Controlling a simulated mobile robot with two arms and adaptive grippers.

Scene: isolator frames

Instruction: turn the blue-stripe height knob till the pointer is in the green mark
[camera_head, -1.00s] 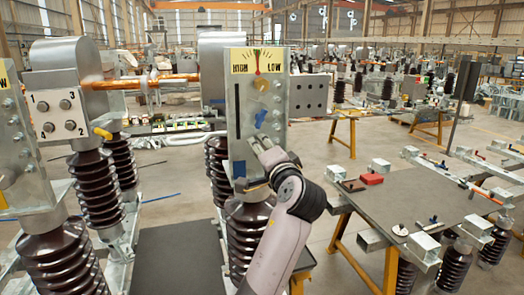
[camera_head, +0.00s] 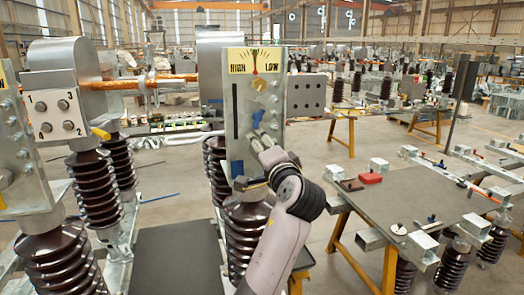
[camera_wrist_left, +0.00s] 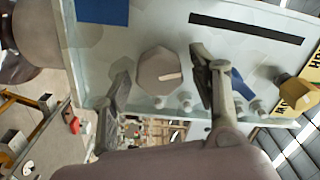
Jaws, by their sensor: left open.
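The upright grey panel (camera_head: 236,140) carries a yellow HIGH/LOW scale (camera_head: 240,61) with a red pointer (camera_head: 256,63) standing near its middle. I cannot make out a green mark. A yellow knob (camera_head: 259,85) sits under the scale, with a tilted blue piece (camera_head: 258,117) below it. In the left wrist view, a grey many-sided knob (camera_wrist_left: 158,78) with a pale stripe lies between the fingers of my left gripper (camera_wrist_left: 163,88). The fingers are open, with visible gaps beside the knob. A blue piece (camera_wrist_left: 242,84) is partly behind one finger. My left gripper (camera_head: 260,139) is at the panel's lower half.
A black slot (camera_head: 236,111) and a blue square (camera_head: 238,169) are on the panel. Brown ribbed insulators (camera_head: 245,240) stand below it. A second panel with numbered buttons (camera_head: 54,117) is at left. A grey table (camera_head: 415,195) with small parts is at right.

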